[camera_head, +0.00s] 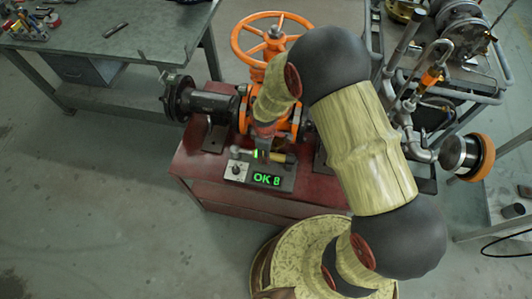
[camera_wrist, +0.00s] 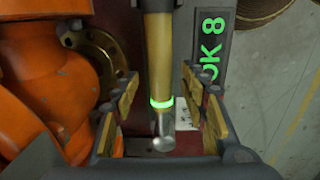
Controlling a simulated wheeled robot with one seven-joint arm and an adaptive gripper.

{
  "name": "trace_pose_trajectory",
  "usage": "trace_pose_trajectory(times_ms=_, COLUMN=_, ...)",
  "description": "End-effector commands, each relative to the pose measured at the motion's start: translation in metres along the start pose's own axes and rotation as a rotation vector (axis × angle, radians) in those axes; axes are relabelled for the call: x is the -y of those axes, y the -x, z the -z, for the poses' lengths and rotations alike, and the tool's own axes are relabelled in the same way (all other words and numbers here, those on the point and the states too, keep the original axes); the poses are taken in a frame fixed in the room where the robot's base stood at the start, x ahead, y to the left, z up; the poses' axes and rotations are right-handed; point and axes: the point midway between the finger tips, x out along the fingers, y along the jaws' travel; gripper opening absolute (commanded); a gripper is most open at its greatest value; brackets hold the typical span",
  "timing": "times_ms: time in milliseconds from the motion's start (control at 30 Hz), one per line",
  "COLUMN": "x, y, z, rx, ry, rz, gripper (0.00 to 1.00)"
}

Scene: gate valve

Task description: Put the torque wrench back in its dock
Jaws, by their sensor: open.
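The torque wrench (camera_head: 278,157) lies crosswise at the dock, just behind its display, with its silver head at the left and its yellow handle at the right. In the wrist view the wrench (camera_wrist: 158,55) shows a brass-coloured handle, a glowing green ring and a silver end. The dock (camera_head: 233,172) is a grey unit with a lit green "OK 8" display; that display also shows in the wrist view (camera_wrist: 209,48). My gripper (camera_wrist: 161,108) is open, with one finger on each side of the wrench near the green ring. Whether the wrench is fully seated I cannot tell.
The orange gate valve (camera_head: 262,45) with its handwheel stands right behind the dock on a red bench (camera_head: 225,192). A grey workbench (camera_head: 130,45) with tools is at the upper left. Pipework (camera_head: 435,85) stands at the right. The floor at the left front is clear.

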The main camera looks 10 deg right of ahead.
Motion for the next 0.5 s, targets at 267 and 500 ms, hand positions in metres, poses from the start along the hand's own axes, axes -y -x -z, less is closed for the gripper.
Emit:
trace_pose_trajectory(times_ms=267, x=-0.002, y=0.058, z=0.001, rx=-0.004, ry=-0.001, rz=-0.005, gripper=0.44)
trace_pose_trajectory(times_ms=500, x=-0.001, y=0.094, z=0.001, rx=-0.003, ry=-0.001, rz=-0.003, gripper=0.44)
